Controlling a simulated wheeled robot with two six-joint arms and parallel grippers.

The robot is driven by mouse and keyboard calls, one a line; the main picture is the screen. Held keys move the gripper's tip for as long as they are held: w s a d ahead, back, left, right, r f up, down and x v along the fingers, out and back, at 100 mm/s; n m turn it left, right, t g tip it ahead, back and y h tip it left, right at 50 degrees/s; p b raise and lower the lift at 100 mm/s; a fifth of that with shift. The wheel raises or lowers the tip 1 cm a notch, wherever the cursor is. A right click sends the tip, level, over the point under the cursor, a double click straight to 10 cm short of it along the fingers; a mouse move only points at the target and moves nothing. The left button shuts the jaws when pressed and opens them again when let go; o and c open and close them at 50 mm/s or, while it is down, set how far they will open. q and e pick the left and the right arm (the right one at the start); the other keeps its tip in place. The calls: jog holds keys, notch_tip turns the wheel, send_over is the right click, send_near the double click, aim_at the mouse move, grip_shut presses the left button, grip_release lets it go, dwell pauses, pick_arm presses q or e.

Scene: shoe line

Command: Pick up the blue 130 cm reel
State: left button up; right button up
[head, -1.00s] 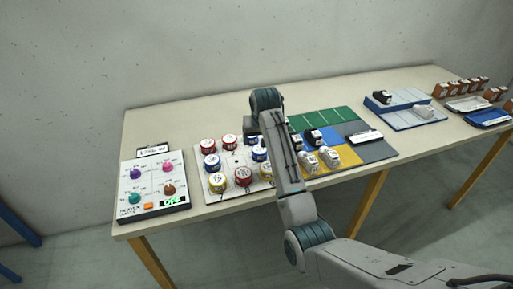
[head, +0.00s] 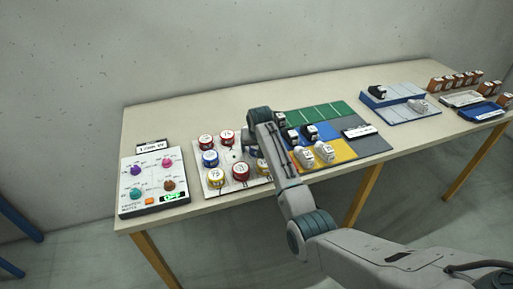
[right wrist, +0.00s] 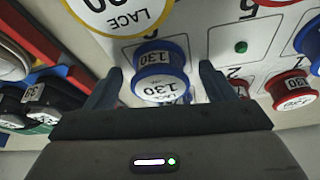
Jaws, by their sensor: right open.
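The blue reel marked 130 (right wrist: 160,70) stands on the white board in the right wrist view, between my two fingers. My right gripper (right wrist: 160,76) is open around it, with a finger on each side and a visible gap at both sides. In the head view my right arm's wrist covers most of that spot, so the reel and the fingertips are mostly hidden there. Another blue reel (head: 210,158) stands on the left part of the board. My left gripper is not in view.
A yellow-rimmed LACE reel (right wrist: 118,12) and a red reel (right wrist: 292,90) stand near the gripper. A control panel (head: 152,208) lies left of the reel board (head: 228,160). A coloured mat (head: 372,148) with small shoes lies to the right.

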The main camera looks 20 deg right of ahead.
jog(key=c, duration=1.1)
jog(key=shift+o, duration=0.2)
jog(key=shift+r, duration=0.15)
